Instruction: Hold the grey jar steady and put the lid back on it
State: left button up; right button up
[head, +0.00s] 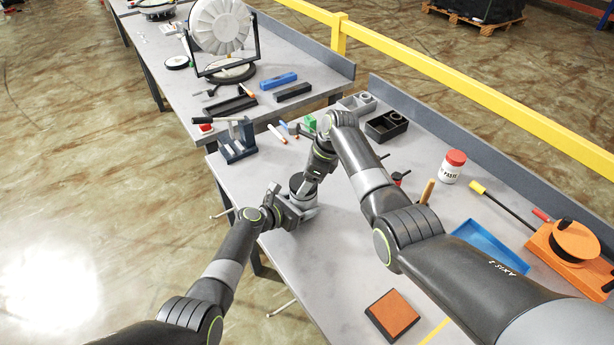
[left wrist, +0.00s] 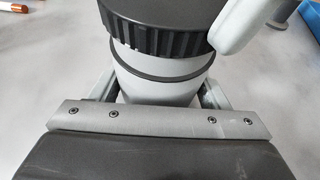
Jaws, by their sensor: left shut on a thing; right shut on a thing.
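The grey jar (head: 305,203) stands upright near the left edge of the bench. My left gripper (head: 292,208) is shut around its body from the left. In the left wrist view the jar (left wrist: 160,86) sits between the two fingers, with a dark ring around it. The black ribbed lid (left wrist: 160,38) is at the top of the jar, in line with it; I cannot tell whether it is fully seated. The lid (head: 296,181) also shows in the head view. My right gripper (head: 308,187) comes down from above, shut on the lid; one pale finger (left wrist: 238,20) shows beside it.
A vise (head: 237,145) stands beyond the jar. Black and grey bins (head: 386,126) and a red-capped paste jar (head: 453,166) are at the back. A blue tray (head: 488,248), an orange reel (head: 574,245) and an orange-brown pad (head: 393,314) lie to the right. The bench front is clear.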

jog(key=shift+f, duration=0.55)
pick_arm(q)
jog(key=c, duration=0.5)
pick_arm(e)
jog(key=m+t, duration=0.1)
jog(key=m, duration=0.1)
jog(key=m+t+h, duration=0.1)
jog(key=m, duration=0.2)
jog(key=shift+s+a, duration=0.2)
jog(key=m+t+h, duration=0.1)
jog(key=m, duration=0.3)
jog(key=shift+m, duration=0.4)
jog(key=o, duration=1)
jog(key=shift+r, duration=2.25)
